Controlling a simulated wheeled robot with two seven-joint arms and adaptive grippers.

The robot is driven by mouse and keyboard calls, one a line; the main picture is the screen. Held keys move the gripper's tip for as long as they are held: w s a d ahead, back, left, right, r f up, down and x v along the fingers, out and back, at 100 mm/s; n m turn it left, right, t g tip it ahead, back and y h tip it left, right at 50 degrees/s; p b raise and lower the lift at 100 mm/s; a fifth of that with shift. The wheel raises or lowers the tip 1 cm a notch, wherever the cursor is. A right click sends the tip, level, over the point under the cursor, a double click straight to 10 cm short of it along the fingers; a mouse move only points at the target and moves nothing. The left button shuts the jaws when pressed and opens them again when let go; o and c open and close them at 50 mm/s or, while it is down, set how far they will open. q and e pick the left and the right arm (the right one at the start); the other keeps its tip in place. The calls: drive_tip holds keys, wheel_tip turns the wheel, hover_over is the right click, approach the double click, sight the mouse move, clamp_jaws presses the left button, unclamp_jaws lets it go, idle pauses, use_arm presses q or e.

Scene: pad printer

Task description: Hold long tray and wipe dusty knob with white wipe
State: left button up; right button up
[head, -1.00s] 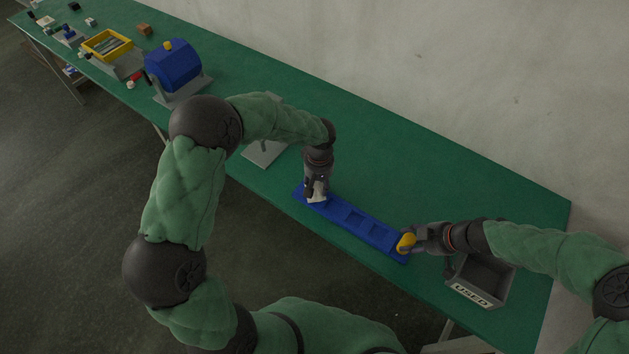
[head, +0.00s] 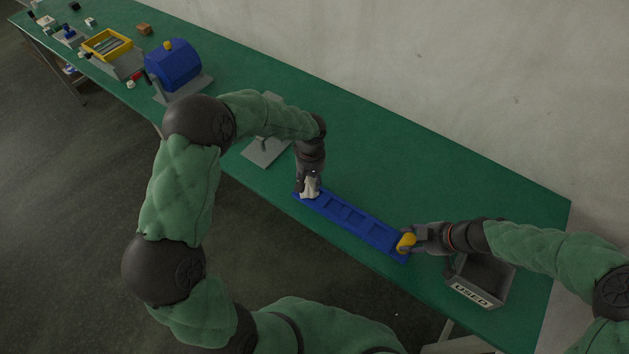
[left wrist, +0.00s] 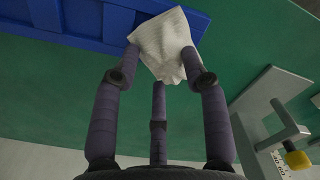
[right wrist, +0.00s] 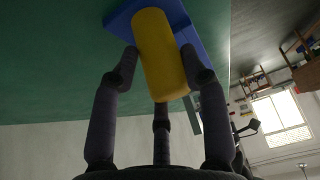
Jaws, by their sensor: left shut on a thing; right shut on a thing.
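The long blue tray (head: 352,218) lies along the front part of the green table, with a row of shallow pockets. My right gripper (head: 410,240) is shut on the yellow rounded grip (right wrist: 160,55) at the tray's right end. My left gripper (head: 309,184) is shut on the crumpled white wipe (left wrist: 163,43) over the tray's left end. In the left wrist view the wipe overlaps the edge of the blue tray (left wrist: 75,22); I cannot tell whether it touches it. No separate dusty knob can be made out at that end; the wipe and gripper cover part of it.
A grey bin marked USED (head: 480,280) stands right of the tray, under my right forearm. A grey stand (head: 266,150) is behind my left arm. A blue drum machine (head: 172,65) and a yellow-rimmed box (head: 106,45) are farther left. The table behind the tray is clear.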

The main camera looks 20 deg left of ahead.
use_arm(q)
drive_tip(key=shift+s+d+r, duration=0.1)
drive_tip(key=shift+s+d, duration=0.2)
drive_tip(key=shift+d, duration=0.55)
drive_tip(key=shift+s+d, duration=0.25)
drive_tip(key=shift+d, duration=0.55)
use_arm(e)
drive_tip(key=shift+s+a+f, duration=0.1)
drive_tip(key=shift+s+f, duration=0.05)
drive_tip(key=shift+s, duration=0.05)
use_arm(q)
drive_tip(key=shift+a, duration=0.1)
drive_tip(key=shift+w+a, duration=0.3)
drive_tip(key=shift+a, duration=0.5)
drive_tip(key=shift+w+a, duration=0.3)
drive_tip(key=shift+a, duration=0.5)
drive_tip(key=shift+s+d+f, duration=0.15)
drive_tip(key=shift+s+d, duration=0.05)
drive_tip(key=shift+d, duration=0.25)
drive_tip(key=shift+s+d+f, duration=0.15)
drive_tip(key=shift+s+d, duration=0.05)
drive_tip(key=shift+d, duration=0.25)
drive_tip(key=shift+w+r, duration=0.1)
drive_tip(key=shift+r, duration=2.45)
drive_tip(key=shift+a, duration=0.1)
